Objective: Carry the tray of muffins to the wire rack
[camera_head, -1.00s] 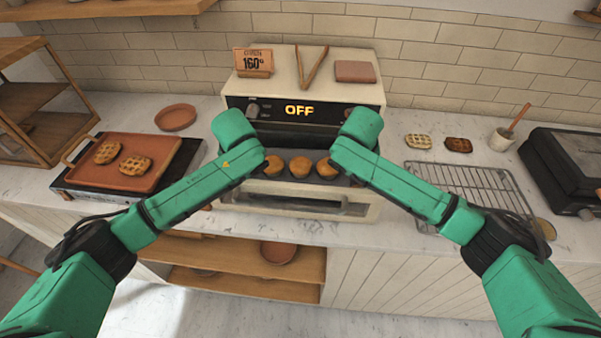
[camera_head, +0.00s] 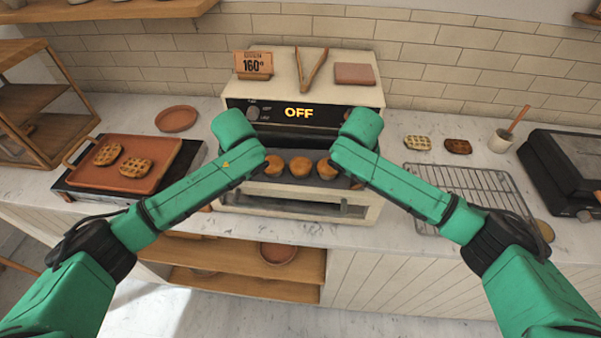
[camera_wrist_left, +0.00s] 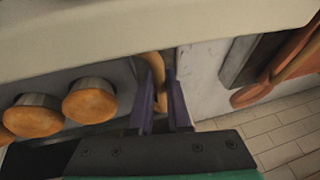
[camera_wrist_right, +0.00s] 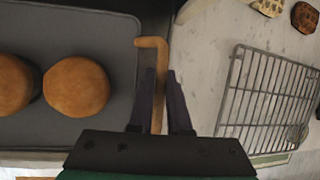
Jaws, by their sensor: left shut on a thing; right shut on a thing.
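The dark grey tray (camera_wrist_right: 115,115) holds round brown muffins (camera_head: 300,167) and sits level at the mouth of the oven (camera_head: 296,194). Three muffins show between my arms in the head view. In the left wrist view my left gripper (camera_wrist_left: 160,85) is shut on a tan tray handle (camera_wrist_left: 157,66). In the right wrist view my right gripper (camera_wrist_right: 161,78) is shut on the other tan handle (camera_wrist_right: 157,50). My wrists hide both handles in the head view. The wire rack (camera_head: 470,188) lies on the counter right of the oven and looks empty.
The oven display reads OFF. A waffle tray (camera_head: 110,180) stands left, near a round terracotta dish (camera_head: 177,118). Behind the rack lie two waffles (camera_head: 418,142) and a cup (camera_head: 501,140). A black appliance (camera_head: 560,165) stands right of the rack.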

